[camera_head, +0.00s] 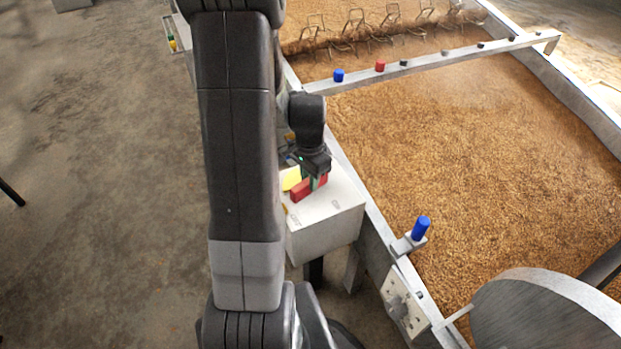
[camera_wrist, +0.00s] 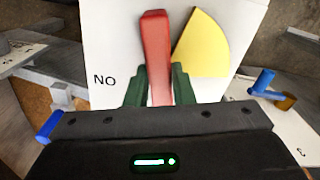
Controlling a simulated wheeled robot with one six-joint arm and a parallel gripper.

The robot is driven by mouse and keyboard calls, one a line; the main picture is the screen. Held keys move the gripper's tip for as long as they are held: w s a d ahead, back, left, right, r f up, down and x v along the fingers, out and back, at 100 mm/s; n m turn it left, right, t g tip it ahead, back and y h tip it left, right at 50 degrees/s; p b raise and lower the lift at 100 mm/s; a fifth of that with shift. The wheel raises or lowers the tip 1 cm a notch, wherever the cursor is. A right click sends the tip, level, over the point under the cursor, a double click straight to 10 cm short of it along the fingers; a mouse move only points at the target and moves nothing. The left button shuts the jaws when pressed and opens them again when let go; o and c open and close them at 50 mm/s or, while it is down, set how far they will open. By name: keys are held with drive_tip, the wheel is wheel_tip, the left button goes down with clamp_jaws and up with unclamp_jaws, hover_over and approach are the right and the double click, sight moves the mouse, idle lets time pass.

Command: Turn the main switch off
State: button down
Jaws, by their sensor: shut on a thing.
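The main switch has a red lever handle (camera_wrist: 156,50) on a white box (camera_head: 338,215). In the wrist view the handle stands nearly upright on the white face, between the letters "NO" on its left and a yellow sector (camera_wrist: 207,45) on its right. My gripper (camera_wrist: 157,85) has its two green fingers closed on either side of the handle's lower part. In the head view my gripper (camera_head: 314,182) is at the top of the box, over the red handle (camera_head: 301,191), with the yellow patch (camera_head: 291,179) beside it. The fingers partly hide the handle.
A large metal trough of brown grain (camera_head: 470,150) lies right of the box. A crossbar (camera_head: 440,56) with coloured knobs spans it. A blue-handled part (camera_head: 421,228) and an outlet panel (camera_head: 398,299) sit on its near edge. The concrete floor at left is mostly open.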

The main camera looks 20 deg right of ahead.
drive_tip(key=shift+w+m, duration=0.15)
drive_tip(key=shift+m, duration=0.6)
drive_tip(key=shift+w+m, duration=0.15)
drive_tip(key=shift+m, duration=0.6)
drive_tip(key=shift+r, duration=0.1)
drive_tip(key=c, duration=1.2)
unclamp_jaws()
drive_tip(key=shift+c, duration=0.2)
wheel_tip(320, 180, up, 14)
drive_tip(key=p, duration=0.2)
drive_tip(key=shift+f, duration=0.25)
wheel_tip(320, 180, down, 14)
drive_tip(key=shift+r+b, duration=0.15)
drive_tip(key=shift+b, duration=0.85)
drive_tip(key=shift+s, duration=0.1)
